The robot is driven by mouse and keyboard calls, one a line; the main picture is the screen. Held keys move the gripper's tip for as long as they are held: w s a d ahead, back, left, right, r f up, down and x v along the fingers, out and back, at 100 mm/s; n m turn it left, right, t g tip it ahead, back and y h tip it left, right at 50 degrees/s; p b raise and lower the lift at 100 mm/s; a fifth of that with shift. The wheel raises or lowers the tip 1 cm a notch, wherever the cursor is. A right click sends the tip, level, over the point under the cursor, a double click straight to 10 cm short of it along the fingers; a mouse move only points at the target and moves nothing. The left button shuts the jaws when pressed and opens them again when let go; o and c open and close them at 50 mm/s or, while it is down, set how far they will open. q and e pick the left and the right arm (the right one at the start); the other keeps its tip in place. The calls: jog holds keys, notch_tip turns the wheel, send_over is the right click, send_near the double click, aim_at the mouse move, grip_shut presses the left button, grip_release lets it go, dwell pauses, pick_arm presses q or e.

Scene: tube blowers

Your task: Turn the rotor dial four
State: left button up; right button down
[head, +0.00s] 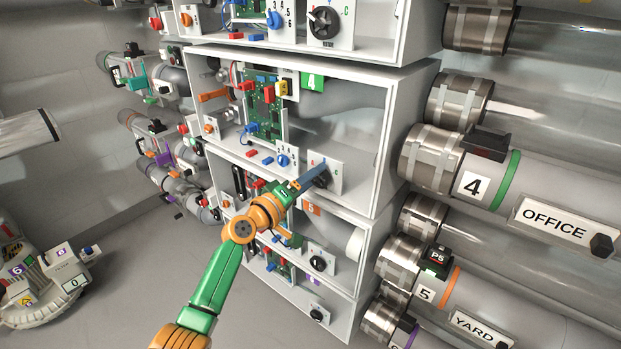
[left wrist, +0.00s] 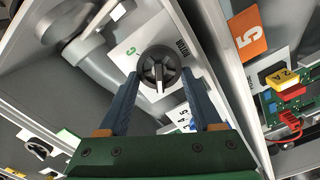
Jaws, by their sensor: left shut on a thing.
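The rotor dial four (head: 323,181) is a black round knob on a white plate in the compartment with the green 4 label (head: 312,82). My left gripper (head: 316,174) reaches into this compartment and its blue fingers are at the dial, partly covering it. In the left wrist view the dial (left wrist: 158,68) sits between the tips of my left gripper (left wrist: 160,78), which is shut on it. A green C shows on its plate (left wrist: 133,52). My right gripper is not in view.
A circuit board (head: 264,112) with coloured plugs and a small blue dial (head: 284,160) stand left of the dial. The cabinet's side wall (head: 392,140) is close on the right. Tubes marked 4 OFFICE (head: 520,195) and 5 YARD (head: 470,310) lie beyond it.

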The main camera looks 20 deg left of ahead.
pick_arm(q)
jog(key=shift+d+f, duration=0.1)
jog(key=shift+f, duration=0.1)
jog(key=o, duration=1.4)
jog(key=shift+c, duration=0.2)
jog(key=shift+d+r, duration=0.1)
jog(key=shift+s, duration=0.1)
jog(key=p+v, duration=0.1)
jog(key=v, duration=0.6)
